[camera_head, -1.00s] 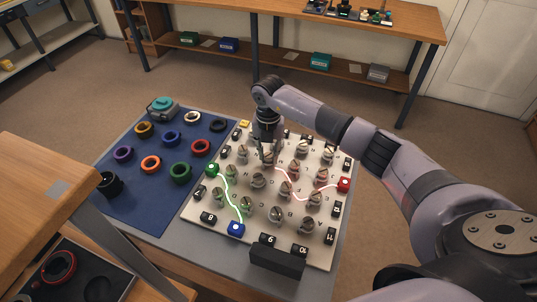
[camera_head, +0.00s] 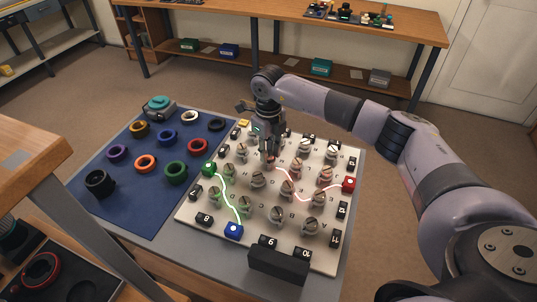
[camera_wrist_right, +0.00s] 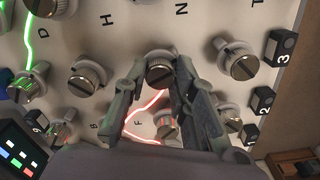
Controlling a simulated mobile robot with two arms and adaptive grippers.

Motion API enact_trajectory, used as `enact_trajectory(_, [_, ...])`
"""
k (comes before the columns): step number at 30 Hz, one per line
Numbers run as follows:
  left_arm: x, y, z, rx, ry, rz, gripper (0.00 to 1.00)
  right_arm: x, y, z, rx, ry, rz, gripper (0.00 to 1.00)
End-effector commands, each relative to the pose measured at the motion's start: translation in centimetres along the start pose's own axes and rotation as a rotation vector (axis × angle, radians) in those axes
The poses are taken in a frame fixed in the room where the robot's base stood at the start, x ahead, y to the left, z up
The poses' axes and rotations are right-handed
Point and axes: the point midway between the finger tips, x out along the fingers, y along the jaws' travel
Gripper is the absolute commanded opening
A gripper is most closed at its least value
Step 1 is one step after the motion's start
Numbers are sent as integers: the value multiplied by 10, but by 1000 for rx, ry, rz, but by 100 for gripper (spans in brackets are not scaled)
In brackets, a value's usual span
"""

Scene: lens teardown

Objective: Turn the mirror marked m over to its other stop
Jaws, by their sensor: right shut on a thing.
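The mirrors are small round knobs with slotted tops on a white board (camera_head: 262,222). My right gripper (camera_head: 270,160) points down at the board's far middle part. In the right wrist view its fingers (camera_wrist_right: 158,82) are closed about one mirror knob (camera_wrist_right: 158,70). I cannot read this mirror's letter, and m is not legible in either view. Other mirrors stand beside it, one on the left (camera_wrist_right: 86,78) and one on the right (camera_wrist_right: 238,65). The letters D, H, N, T, B and F are readable around them. My left gripper is not in view.
A red beam reaches a red block (camera_head: 348,184). Numbered black blocks line the edges. A blue mat (camera_head: 125,200) with colored rings lies left. A dark box (camera_head: 279,263) stands at the front.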

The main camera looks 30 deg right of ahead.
Motion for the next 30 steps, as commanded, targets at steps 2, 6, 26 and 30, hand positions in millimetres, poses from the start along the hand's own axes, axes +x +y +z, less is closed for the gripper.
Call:
enact_trajectory(2, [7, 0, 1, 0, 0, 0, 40, 1, -1, 1, -66, -3, -2, 0])
enact_trajectory(6, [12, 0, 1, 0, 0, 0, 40, 1, 0, 1, -173, -3, -2, 0])
enact_trajectory(26, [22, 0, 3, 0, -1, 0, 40, -1, 0, 1, -378, -3, -2, 0])
enact_trajectory(30, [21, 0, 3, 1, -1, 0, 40, -1, 0, 1, -379, -3, -2, 0])
